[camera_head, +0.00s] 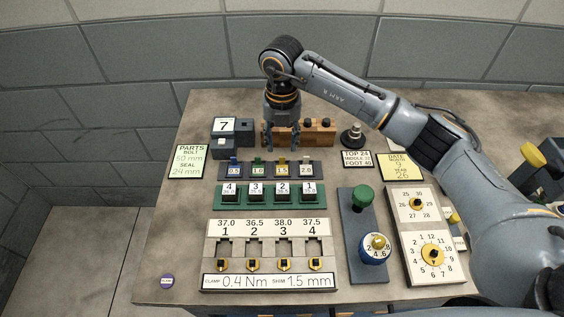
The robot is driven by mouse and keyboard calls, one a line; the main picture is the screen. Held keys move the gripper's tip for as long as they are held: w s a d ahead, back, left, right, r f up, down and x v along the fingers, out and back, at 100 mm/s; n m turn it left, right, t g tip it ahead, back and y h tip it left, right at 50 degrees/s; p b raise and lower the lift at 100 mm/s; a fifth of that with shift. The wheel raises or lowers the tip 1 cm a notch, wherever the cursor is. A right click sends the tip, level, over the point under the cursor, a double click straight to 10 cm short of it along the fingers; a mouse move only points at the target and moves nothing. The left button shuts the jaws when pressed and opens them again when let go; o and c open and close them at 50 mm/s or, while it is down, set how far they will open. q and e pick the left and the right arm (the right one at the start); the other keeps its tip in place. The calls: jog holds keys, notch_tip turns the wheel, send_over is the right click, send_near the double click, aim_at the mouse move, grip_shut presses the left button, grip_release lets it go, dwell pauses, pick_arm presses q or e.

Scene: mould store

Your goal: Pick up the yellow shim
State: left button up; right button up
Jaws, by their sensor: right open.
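The yellow shim (281,160) stands in a dark rack (246,179) in the upper middle of the head view. Its label reads 1.5, and it is third from the left in a row with a blue, a green and a white shim. My right gripper (282,143) points down with its fingers apart and nothing between them. In the picture it is just above and behind the yellow shim; I cannot tell the exact height gap. My left gripper is not in view.
A wooden block (317,131) stands behind the gripper. A green rack (220,203) with numbered blocks lies in front of the shim rack. A panel (270,228) with several slots and a green-knobbed fixture (363,196) are nearer. The front left of the table is mostly clear.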

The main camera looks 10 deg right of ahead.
aim_at(282, 158)
notch_tip(282, 158, down, 4)
jog(key=shift+s+p, duration=0.15)
jog(key=shift+p, duration=0.9)
jog(key=shift+f, duration=0.65)
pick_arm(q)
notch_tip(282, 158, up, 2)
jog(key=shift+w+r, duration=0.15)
pick_arm(e)
jog(key=c, duration=0.9)
